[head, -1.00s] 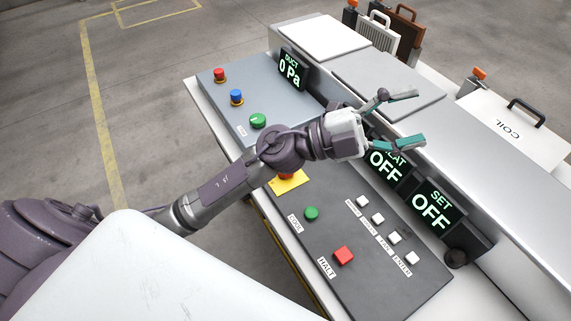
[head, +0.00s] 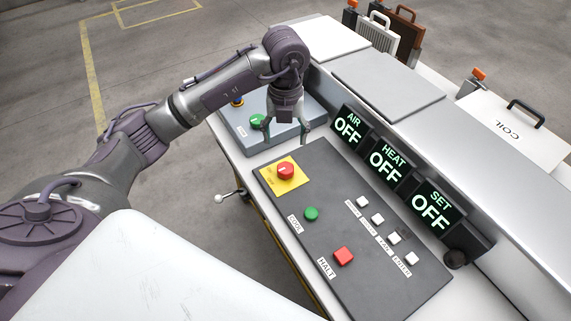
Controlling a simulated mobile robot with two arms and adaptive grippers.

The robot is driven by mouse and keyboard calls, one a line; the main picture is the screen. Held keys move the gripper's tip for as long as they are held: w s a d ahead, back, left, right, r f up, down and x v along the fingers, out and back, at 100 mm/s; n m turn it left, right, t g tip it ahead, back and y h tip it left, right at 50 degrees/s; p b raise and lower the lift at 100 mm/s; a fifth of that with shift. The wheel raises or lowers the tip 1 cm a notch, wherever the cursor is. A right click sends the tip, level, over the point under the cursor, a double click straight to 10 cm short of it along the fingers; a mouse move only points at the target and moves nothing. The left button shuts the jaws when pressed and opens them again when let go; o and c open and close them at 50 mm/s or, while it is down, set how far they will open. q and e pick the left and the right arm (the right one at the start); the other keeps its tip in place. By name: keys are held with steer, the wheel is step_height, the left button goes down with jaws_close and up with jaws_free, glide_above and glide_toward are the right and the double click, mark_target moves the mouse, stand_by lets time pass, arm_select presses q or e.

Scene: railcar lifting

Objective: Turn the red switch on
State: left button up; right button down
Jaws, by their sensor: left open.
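Several red controls show, and I cannot tell which one is the red switch. A round red mushroom button (head: 285,170) sits on a yellow plate (head: 297,180) at the far end of the dark control panel (head: 340,213). My left gripper (head: 286,129) points down, open and empty, above the gap between the dark panel and the blue-grey panel (head: 310,111), just beyond the mushroom button. The red button on the blue-grey panel is hidden behind my left arm. My right gripper is out of view.
Displays read AIR OFF (head: 347,129), HEAT OFF (head: 386,163) and SET OFF (head: 432,210). A green button (head: 311,214) and several white buttons (head: 377,219) are on the dark panel.

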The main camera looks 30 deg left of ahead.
mark_target(285, 168)
arm_select(q)
step_height(285, 168, down, 12)
steer(key=shift+r+p, duration=0.2)
steer(key=shift+p, duration=0.55)
steer(key=shift+c, duration=0.3)
steer(key=c, duration=1.1)
